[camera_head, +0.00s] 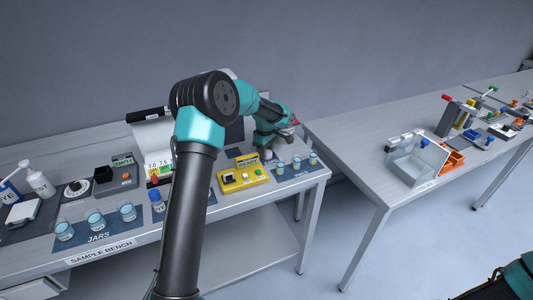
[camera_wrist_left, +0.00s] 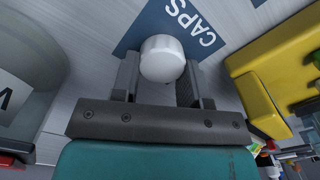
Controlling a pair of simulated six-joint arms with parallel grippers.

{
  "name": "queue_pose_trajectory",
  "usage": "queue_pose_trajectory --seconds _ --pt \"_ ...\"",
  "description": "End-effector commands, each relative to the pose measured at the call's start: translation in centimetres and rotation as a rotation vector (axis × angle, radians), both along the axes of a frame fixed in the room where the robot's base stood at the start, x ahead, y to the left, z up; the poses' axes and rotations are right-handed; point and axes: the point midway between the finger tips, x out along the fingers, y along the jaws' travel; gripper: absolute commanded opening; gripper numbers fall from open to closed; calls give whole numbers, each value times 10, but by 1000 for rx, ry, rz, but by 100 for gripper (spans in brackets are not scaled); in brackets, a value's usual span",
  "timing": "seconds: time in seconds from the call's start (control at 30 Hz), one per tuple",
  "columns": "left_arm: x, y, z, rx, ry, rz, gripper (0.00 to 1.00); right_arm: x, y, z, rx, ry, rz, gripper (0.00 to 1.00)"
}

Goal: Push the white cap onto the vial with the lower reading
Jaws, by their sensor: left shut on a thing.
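My left gripper (camera_head: 268,148) is over the right part of the sample bench, behind the vials. In the left wrist view, its fingers (camera_wrist_left: 160,72) are shut on a round white cap (camera_wrist_left: 162,57), over a dark blue mat marked CAPS (camera_wrist_left: 200,22). I cannot tell whether the cap touches the mat. Several small vials with pale blue contents stand on the VIALS mat: a left one (camera_head: 281,168), a middle one (camera_head: 297,163) and a right one (camera_head: 313,159). The yellow device (camera_head: 241,178) has a display that seems to read READY. My right gripper is out of view.
Blue jars (camera_head: 96,218) stand on a JARS mat at the left.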

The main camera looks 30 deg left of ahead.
Motion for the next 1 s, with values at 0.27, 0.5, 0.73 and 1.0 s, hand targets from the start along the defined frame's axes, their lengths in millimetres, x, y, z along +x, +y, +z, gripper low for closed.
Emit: queue_pose_trajectory --seconds 0.27,0.5,0.73,1.0 --pt "0 0 19 0 -2 0 20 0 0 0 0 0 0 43" --pt "1 0 62 1 -4 0 20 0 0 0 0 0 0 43" --pt "0 0 94 0 -1 0 20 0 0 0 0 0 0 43" --pt "0 0 100 0 0 0 20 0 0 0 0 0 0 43"
